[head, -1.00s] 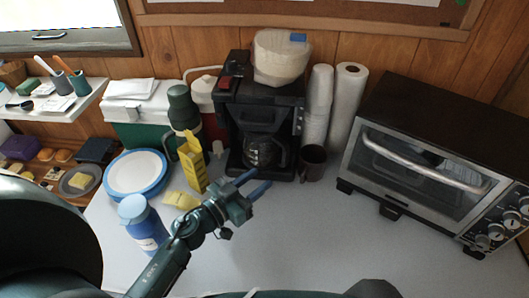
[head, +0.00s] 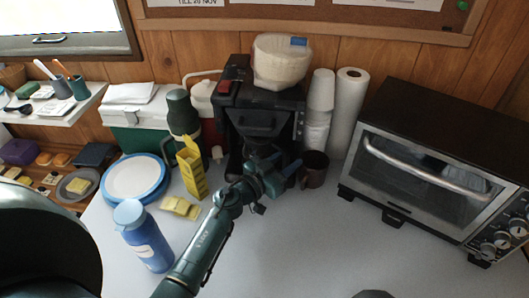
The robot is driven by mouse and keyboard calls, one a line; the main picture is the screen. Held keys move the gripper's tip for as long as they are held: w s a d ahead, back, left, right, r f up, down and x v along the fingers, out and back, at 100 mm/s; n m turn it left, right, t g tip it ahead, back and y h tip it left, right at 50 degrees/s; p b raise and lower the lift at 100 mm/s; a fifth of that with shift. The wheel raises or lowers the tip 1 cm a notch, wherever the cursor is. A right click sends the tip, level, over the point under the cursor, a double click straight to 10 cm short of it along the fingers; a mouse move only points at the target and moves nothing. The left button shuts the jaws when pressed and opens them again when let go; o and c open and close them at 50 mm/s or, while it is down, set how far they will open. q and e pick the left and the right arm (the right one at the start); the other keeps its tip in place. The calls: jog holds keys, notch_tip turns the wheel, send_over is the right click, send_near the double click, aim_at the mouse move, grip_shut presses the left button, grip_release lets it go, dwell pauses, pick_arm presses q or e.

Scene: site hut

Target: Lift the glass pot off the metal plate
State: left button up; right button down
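The glass pot (head: 262,149) sits low in the black coffee maker (head: 262,118), on its plate. Only part of the pot shows, because my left gripper is in front of it. The metal plate is hidden behind the gripper and the pot. My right gripper is not in view.
A dark mug (head: 313,170) stands close to the right of my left gripper. Stacked cups (head: 318,110), a paper roll (head: 347,112) and a toaster oven (head: 430,150) are further right. A yellow carton (head: 192,172) and blue bottle (head: 143,235) stand left. The front counter (head: 310,245) is clear.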

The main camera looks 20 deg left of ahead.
pick_arm(q)
grip_shut()
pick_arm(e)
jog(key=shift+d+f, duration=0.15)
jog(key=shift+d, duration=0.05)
pick_arm(q)
jog(key=shift+r, duration=0.2)
dwell(0.4)
jog(key=shift+r+p, duration=0.15)
jog(key=shift+p, duration=0.15)
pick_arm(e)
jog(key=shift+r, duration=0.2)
pick_arm(q)
jog(key=shift+r+p, duration=0.45)
jog(key=shift+r, duration=0.15)
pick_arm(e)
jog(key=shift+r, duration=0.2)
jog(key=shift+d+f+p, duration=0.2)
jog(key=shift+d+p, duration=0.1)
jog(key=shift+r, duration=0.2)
pick_arm(q)
jog(key=s+d, duration=0.2)
jog(key=s, duration=0.6)
jog(key=s+d, duration=0.3)
jog(key=s, duration=0.6)
jog(key=shift+s+p, duration=0.15)
jog(key=shift+p, duration=0.15)
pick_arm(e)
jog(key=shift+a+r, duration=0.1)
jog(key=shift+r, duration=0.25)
